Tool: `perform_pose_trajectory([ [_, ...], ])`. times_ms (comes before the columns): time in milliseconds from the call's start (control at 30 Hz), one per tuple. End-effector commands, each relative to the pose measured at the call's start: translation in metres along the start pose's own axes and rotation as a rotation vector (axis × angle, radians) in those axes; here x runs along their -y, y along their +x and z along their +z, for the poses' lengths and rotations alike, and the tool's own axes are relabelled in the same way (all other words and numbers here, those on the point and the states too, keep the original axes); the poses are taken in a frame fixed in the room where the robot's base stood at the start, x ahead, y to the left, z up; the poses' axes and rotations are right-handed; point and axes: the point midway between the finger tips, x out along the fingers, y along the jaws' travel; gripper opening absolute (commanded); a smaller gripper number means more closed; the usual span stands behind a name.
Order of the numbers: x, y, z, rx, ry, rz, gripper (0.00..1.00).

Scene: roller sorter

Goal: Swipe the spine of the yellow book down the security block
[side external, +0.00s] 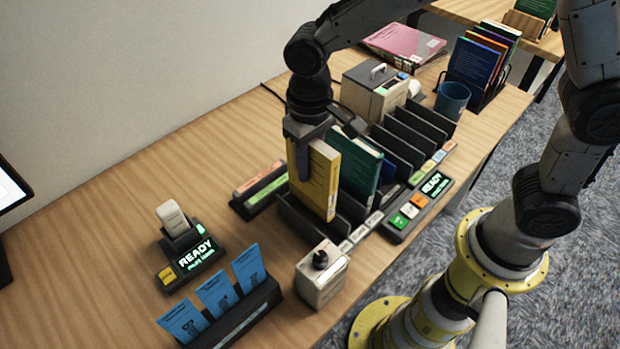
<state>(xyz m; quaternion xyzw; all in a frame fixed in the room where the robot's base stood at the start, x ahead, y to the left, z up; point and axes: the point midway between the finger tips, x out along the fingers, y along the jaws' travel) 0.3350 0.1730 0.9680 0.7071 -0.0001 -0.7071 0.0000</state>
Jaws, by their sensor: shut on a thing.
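The yellow book (322,180) stands upright at the near left end of the black slotted rack (287,213). My gripper (303,158) is above and at its left edge, shut on it. I cannot tell whether the book's bottom rests in the slot or hangs just above it. The security block is not clearly marked. A small pale block with a black knob (322,283) stands in front of the rack, and a larger pale box with a grey top and handle (374,95) stands behind it.
A dark green book (361,172) stands in the rack close to the yellow one. A green-lit READY panel (418,205) lies right of the rack. A scanner on a READY base (190,245) and blue cards (215,292) are at left. A blue mug (452,99) stands behind.

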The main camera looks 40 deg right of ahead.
Motion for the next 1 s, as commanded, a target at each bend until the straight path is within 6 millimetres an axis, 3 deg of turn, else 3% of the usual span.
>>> perform_pose_trajectory([
  [133, 0.018, -0.02, -0.003, -0.005, -0.005, -0.003, 0.0],
  [300, 0.058, -0.042, -0.003, -0.004, -0.007, -0.002, 0.0],
  [467, 0.083, -0.055, 0.0, -0.002, -0.004, -0.001, 0.0],
  [1000, 0.087, -0.035, 0.014, 0.0, -0.001, 0.0, 0.0],
])
